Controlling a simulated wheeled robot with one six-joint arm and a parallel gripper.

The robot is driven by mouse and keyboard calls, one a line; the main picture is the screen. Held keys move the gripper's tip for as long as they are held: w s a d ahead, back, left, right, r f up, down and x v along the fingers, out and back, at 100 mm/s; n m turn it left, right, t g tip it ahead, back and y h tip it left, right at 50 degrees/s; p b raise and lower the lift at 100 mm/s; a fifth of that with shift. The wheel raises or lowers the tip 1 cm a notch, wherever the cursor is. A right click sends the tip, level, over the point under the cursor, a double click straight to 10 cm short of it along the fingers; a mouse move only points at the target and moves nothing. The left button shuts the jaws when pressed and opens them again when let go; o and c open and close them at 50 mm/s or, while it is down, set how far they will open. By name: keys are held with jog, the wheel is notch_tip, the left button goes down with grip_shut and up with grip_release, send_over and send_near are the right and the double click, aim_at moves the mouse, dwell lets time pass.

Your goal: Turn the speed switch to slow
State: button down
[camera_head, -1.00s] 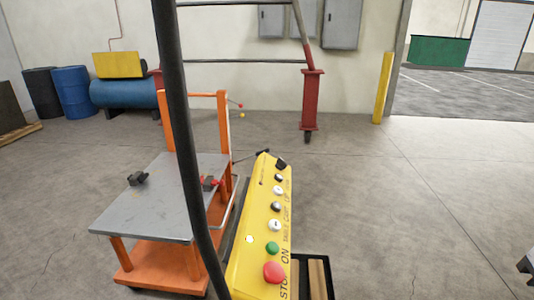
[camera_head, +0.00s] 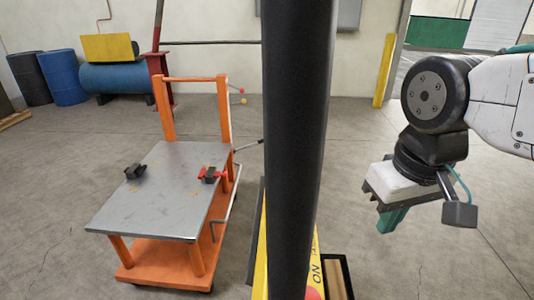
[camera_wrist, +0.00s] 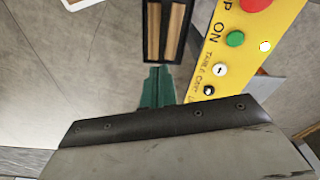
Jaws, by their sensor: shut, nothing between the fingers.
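The yellow control panel (camera_head: 264,276) is mostly hidden behind a thick black post in the head view. In the wrist view its yellow face (camera_wrist: 268,22) shows at upper right, with a red button (camera_wrist: 257,4), a green button (camera_wrist: 235,39), a white lit spot (camera_wrist: 265,46), a white knob (camera_wrist: 219,69) and a black knob (camera_wrist: 208,89). I cannot tell which control is the speed switch; the far end is hidden. My gripper (camera_head: 393,220) is right of the panel and apart from it. Its green fingers (camera_wrist: 157,78) are shut and empty, left of the knobs in the wrist view.
The black post (camera_head: 293,130) blocks the middle of the head view. A black tray with wooden strips (camera_wrist: 166,28) lies beside the panel. An orange cart with a grey top (camera_head: 160,205) stands left, carrying small clamps. Open floor is at right.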

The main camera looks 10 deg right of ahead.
aim_at(299, 161)
jog(key=shift+w, duration=0.1)
jog(key=w+a+r+n, duration=0.1)
jog(key=w+a+n, duration=0.2)
jog(key=w+n, duration=0.5)
jog(key=w+a+r+n+h, duration=0.1)
jog(key=w+a+r+n, duration=0.1)
jog(key=w+n, duration=0.6)
jog(key=w+a+r+n+h, duration=0.1)
jog(key=w+a+n, duration=0.2)
jog(key=w+n, duration=0.5)
jog(key=shift+w+a+r+n+t, duration=0.3)
jog(key=shift+w+a+r+n, duration=0.1)
jog(key=shift+n, duration=0.7)
jog(key=shift+d+f, duration=0.1)
jog(key=x, duration=1)
jog(key=shift+s+f, duration=0.15)
jog(key=shift+w+d+f, duration=0.2)
jog(key=shift+w+d, duration=0.65)
jog(key=shift+d, duration=0.1)
jog(key=shift+w+d+f, duration=0.2)
jog(key=shift+w+d, duration=0.2)
jog(key=shift+d, duration=0.05)
